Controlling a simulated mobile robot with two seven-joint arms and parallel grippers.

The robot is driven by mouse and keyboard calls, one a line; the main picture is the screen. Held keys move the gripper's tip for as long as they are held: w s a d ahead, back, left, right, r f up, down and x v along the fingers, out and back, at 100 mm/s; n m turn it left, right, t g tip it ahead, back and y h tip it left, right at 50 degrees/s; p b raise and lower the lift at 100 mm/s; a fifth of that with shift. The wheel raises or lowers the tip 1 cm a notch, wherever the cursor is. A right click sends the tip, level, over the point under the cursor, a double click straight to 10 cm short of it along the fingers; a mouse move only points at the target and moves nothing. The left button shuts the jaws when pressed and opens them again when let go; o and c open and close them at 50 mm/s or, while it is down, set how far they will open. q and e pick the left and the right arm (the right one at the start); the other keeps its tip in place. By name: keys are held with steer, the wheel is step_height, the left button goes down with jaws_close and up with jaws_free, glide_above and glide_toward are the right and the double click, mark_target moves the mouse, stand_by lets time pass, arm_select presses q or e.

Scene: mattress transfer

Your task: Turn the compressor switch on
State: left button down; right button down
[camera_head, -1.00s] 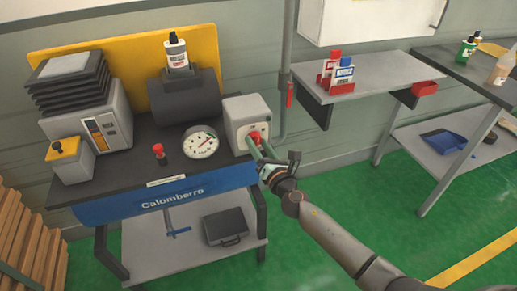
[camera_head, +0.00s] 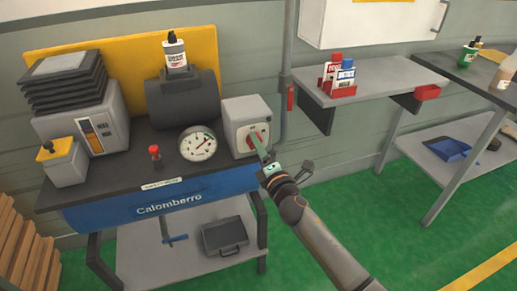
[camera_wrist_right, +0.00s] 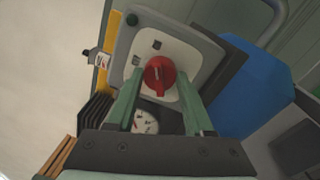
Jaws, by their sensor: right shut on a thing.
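The compressor switch is a grey box (camera_head: 243,112) with a white face and a red rotary knob (camera_head: 252,136), at the right end of the dark compressor bench. My right gripper (camera_head: 260,146) reaches the knob from the front right, its green fingers at the switch face. In the right wrist view the red knob (camera_wrist_right: 160,76) sits between the tips of my right gripper (camera_wrist_right: 160,82), which is shut on it. My left gripper is not in view.
A pressure gauge (camera_head: 197,143) and a small red knob (camera_head: 154,151) stand left of the switch. A grey shelf (camera_head: 390,70) holds red and blue bottles at the right. A vertical pipe (camera_head: 287,60) runs behind the switch. Green floor lies open at the front right.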

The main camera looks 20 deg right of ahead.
stand_by(0.6)
steer(key=shift+c, duration=1.4)
jaws_free()
steer(key=shift+s, duration=0.15)
steer(key=s, duration=1.2)
steer(key=shift+d+f+b, duration=0.3)
steer(key=shift+d+f, duration=0.1)
steer(key=shift+s, duration=0.1)
steer(key=s+a+f+m+g+y+p, duration=0.1)
steer(key=s+f+m+g+p, duration=0.7)
steer(key=s+f+m, duration=0.9)
steer(key=s+a+m+g, duration=0.1)
steer(key=s+m, duration=0.2)
steer(key=s, duration=0.1)
steer(key=shift+a+f, duration=0.15)
steer(key=shift+f, duration=0.2)
